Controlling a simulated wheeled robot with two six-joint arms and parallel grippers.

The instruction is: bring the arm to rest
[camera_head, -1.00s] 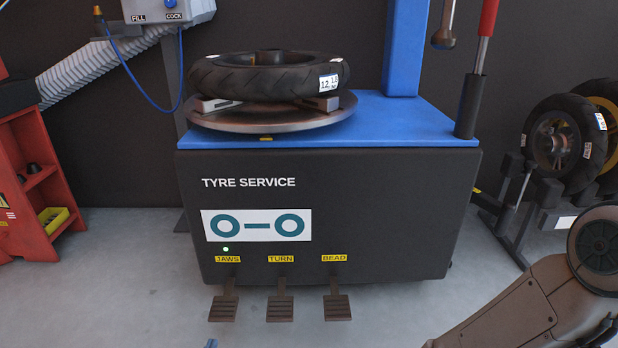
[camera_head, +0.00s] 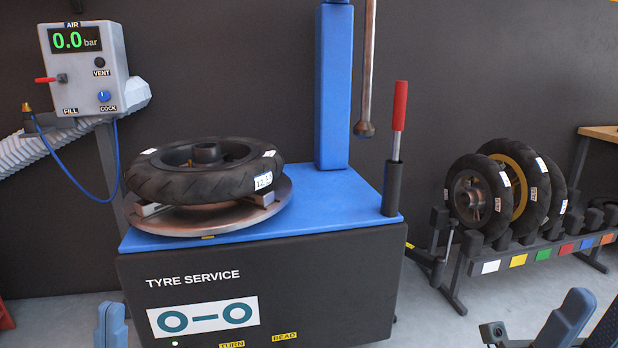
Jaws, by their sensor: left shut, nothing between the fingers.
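The tip of my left gripper (camera_head: 111,326) shows at the bottom left of the head view, in front of the tyre machine. Its blue-grey fingers are shut and hold nothing. Part of my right gripper (camera_head: 588,318) shows at the bottom right corner, cut off by the frame edge. Two blue-grey pieces show there, but its jaw state is unclear. Both grippers appear apart from the machine and its tyre.
A tyre (camera_head: 205,170) lies flat on the turntable (camera_head: 215,221) of the tyre service machine (camera_head: 290,275). An air box (camera_head: 85,65) reading 0.0 bar stands left. A rack (camera_head: 530,252) with several tyres stands right. Floor (camera_head: 440,315) shows between machine and rack.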

